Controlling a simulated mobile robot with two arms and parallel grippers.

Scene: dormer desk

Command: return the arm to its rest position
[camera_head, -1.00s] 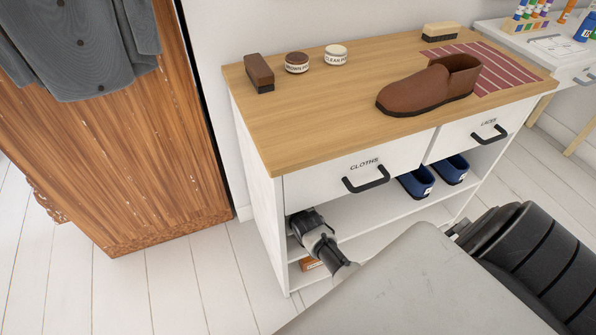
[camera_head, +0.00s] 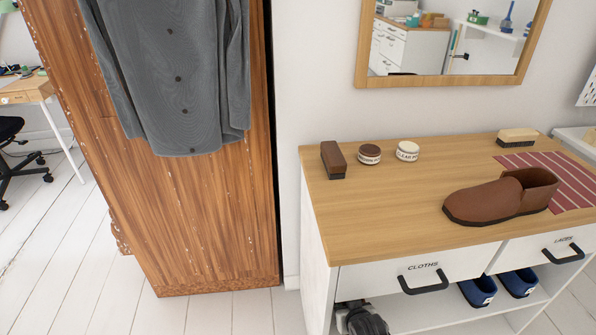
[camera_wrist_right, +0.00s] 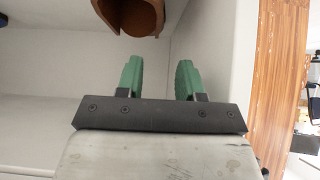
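My right gripper (camera_wrist_right: 158,80) shows in the right wrist view with its two green fingers apart and nothing between them. White panels surround it, and a brown rounded, hollow thing (camera_wrist_right: 130,14) is beyond the fingertips at the top edge. In the head view, a dark grey part of my arm (camera_head: 362,319) shows at the bottom edge, in the shelf space under the cloths drawer; its fingers are not visible there. My left gripper is in neither current view.
The white cabinet (camera_head: 318,240) has a wooden top with a brown shoe (camera_head: 495,203), a dark brush (camera_head: 333,160), two tins and a pale brush (camera_head: 517,137). Blue shoes (camera_head: 478,291) stand on its shelf. A wooden wardrobe (camera_head: 200,220) with a grey jacket is left; white floor lies in front.

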